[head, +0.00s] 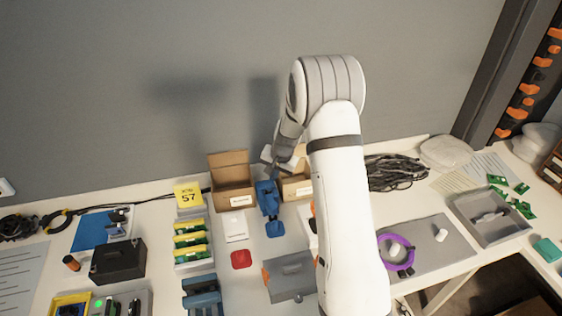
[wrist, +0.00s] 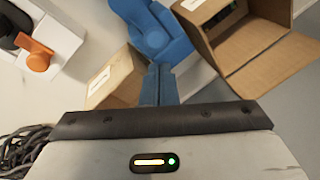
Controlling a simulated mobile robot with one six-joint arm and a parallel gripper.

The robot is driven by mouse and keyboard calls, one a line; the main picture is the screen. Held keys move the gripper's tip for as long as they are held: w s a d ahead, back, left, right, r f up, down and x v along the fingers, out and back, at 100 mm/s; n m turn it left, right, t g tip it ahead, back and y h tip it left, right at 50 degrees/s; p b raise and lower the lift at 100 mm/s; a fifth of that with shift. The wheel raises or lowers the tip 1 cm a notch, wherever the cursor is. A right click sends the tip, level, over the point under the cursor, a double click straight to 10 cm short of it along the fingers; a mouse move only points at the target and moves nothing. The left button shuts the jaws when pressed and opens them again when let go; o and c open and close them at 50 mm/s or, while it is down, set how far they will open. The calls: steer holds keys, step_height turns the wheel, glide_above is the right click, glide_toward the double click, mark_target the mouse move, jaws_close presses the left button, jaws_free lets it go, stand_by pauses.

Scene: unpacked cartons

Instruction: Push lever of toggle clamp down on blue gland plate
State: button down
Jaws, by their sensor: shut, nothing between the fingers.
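A flat blue plate (head: 92,230), which looks like the gland plate, lies on the bench at the left in the head view. A small grey and dark fitting (head: 119,223) sits at its right side, perhaps the toggle clamp; its lever is too small to make out. My gripper (wrist: 160,72) is shut and empty, with its fingertips together in the wrist view. It is by the cartons, well to the right of the blue plate. A blue device (wrist: 155,32) lies just beyond the fingertips in the wrist view. The device also stands between the cartons in the head view (head: 268,196).
An open carton (head: 232,194) and a second carton (head: 297,187) stand at the back wall. A black box (head: 118,262) stands in front of the blue plate. A yellow box (head: 189,196) is right of it. A grey tray (head: 487,215) is at the right.

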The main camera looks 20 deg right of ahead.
steer(key=shift+s+a+f, duration=0.2)
steer(key=shift+a+f, duration=0.05)
